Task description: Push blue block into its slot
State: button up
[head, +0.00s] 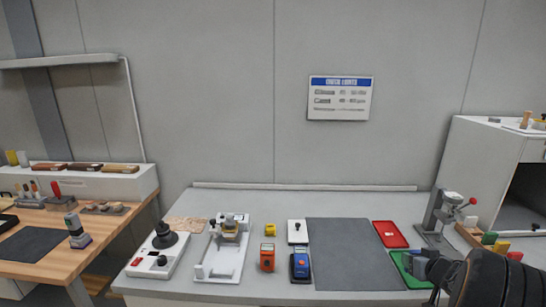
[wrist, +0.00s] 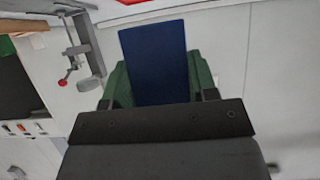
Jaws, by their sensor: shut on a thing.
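A dark blue block (wrist: 158,62) stands out from the front of my gripper (wrist: 159,99) in the wrist view, with a dark fingertip near each side of its lower end. My gripper is shut on it. Green surface shows on both sides of the block, seemingly the green tray (head: 400,263) at the right of the bench in the head view. There my gripper (head: 420,267) is low over that tray's right part. The block is not clearly visible in the head view. I cannot make out a slot for it.
A red tray (head: 390,234) lies behind the green tray. A grey stand with a red knob (head: 438,215) rises behind my gripper. A dark grey mat (head: 352,254) lies bare to the left. An orange meter (head: 267,257) and a blue meter (head: 300,266) stand further left.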

jog(key=w+a+f+n+y, duration=0.2)
jog(key=a+y, duration=0.1)
jog(key=a, duration=1.2)
jog(key=w+a+f+n+y, duration=0.2)
jog(key=a+n, duration=0.1)
jog(key=a, duration=1.3)
jog(key=s+d+r+m+h, duration=0.1)
jog(key=s+d+r, duration=0.1)
jog(key=d, duration=1)
jog(key=s+d+r+m+h, duration=0.2)
jog(key=d, duration=1)
jog(key=s+d+r+m+h, duration=0.1)
jog(key=d+r+m+h, duration=0.1)
jog(key=d, duration=1)
jog(key=shift+s+r, duration=0.4)
jog(key=shift+w, duration=0.1)
